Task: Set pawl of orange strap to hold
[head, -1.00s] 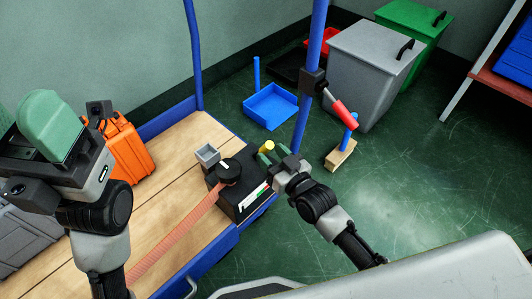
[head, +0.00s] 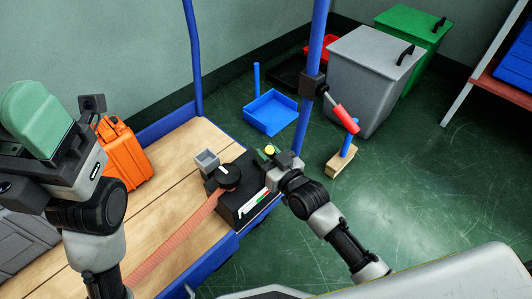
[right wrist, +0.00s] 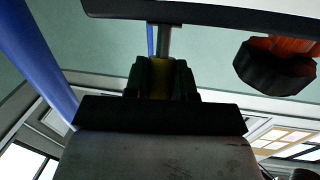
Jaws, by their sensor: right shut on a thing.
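The orange strap (head: 178,238) runs along the wooden deck to a black round drum (head: 228,176) on a black box (head: 234,207). A white, red and green marked strip (head: 255,203) is on the box's side. The yellow knob (head: 269,150) is at the box's far right side. My right gripper (head: 268,156) is shut on it. In the right wrist view, the yellow knob (right wrist: 161,79) sits between the dark fingers, with a grey rod behind it. My left gripper (head: 38,118) is raised at the left, away from the box; its finger gap is hidden.
An orange case (head: 124,152) and a grey case (head: 25,238) lie on the deck.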

